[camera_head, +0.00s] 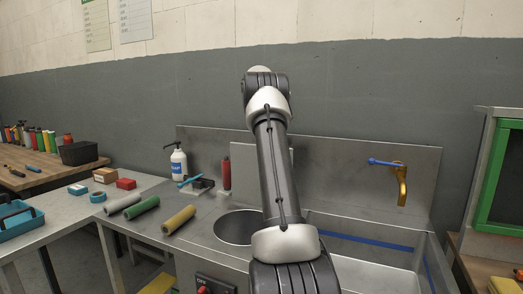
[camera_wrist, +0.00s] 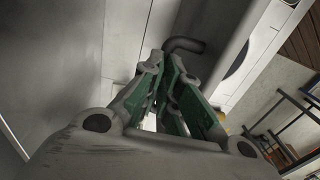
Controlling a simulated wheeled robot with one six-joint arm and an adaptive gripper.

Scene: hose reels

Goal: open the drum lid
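No drum lid can be made out for sure. In the head view a round dark opening (camera_head: 237,229) lies in the steel counter, left of my arm, and a flat grey panel (camera_head: 243,180) stands upright behind it, partly hidden by my arm. My gripper is hidden in the head view. In the wrist view my gripper (camera_wrist: 165,62) shows two green-padded fingers with their tips close together. A dark bent bar (camera_wrist: 187,44) lies right at the fingertips against a pale grey surface. I cannot tell whether the fingers hold it.
Three rollers (camera_head: 144,207), a soap bottle (camera_head: 178,160) and a red cylinder (camera_head: 226,174) stand or lie left of the opening. A steel sink (camera_head: 365,275) with a brass tap (camera_head: 402,185) is on the right. A blue tray (camera_head: 18,225) is far left.

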